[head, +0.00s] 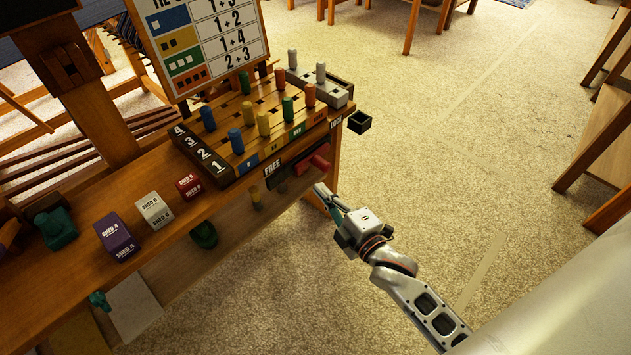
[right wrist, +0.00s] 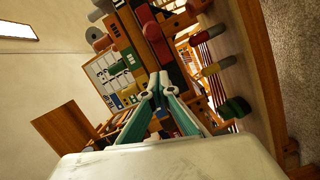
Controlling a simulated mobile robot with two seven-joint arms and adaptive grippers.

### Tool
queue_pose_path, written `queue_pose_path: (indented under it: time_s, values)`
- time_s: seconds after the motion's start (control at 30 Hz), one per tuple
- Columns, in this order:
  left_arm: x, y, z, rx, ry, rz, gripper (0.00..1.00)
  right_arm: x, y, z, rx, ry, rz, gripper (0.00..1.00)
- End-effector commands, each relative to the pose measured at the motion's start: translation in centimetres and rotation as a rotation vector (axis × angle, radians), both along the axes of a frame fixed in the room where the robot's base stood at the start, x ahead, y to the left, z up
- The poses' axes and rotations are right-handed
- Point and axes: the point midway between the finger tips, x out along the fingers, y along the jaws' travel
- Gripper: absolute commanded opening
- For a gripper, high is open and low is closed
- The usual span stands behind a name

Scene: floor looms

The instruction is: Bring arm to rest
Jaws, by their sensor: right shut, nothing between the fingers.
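My right gripper (head: 328,200) is beside the front right corner of the loom bench, over the carpet, with its fingers toward the bench. In the right wrist view its fingers (right wrist: 160,84) meet at the tips with nothing between them. The wooden bench (head: 165,210) carries a peg board (head: 262,118) with blue, yellow, green, orange and grey pegs. My left gripper is in neither view.
Purple (head: 116,238), white (head: 154,210) and red (head: 189,187) boxes stand on the bench. A chart (head: 205,45) stands behind the peg board. A small dark open box (head: 359,122) juts from the board's right end. Open carpet (head: 460,130) lies to the right.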

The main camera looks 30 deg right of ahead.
Motion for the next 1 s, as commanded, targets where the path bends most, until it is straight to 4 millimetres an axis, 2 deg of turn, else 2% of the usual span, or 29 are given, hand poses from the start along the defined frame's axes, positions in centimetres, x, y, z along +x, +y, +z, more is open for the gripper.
queue_pose_path:
  time_s: [0.1,0.3,0.63,0.77,0.83,0.93,1.0]
  values:
    - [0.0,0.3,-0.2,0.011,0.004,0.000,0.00,-2.0,-0.2,0.4,0.001,-0.001,0.001,0.00]
    - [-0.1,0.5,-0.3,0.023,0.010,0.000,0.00,-3.9,-0.4,0.3,0.001,-0.001,0.001,0.00]
    - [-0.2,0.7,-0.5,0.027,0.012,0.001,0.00,-4.4,-0.4,0.4,0.005,0.000,0.001,0.00]
    - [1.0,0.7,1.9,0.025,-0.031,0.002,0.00,-5.1,-0.1,2.0,0.073,0.021,0.001,0.00]
    - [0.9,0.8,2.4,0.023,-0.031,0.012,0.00,-6.3,0.2,3.3,0.159,0.054,-0.003,0.00]
    - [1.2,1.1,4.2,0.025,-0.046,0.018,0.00,-9.0,0.9,4.7,0.328,0.143,-0.016,0.00]
    - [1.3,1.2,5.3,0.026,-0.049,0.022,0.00,-11.5,1.5,5.0,0.459,0.225,-0.037,0.00]
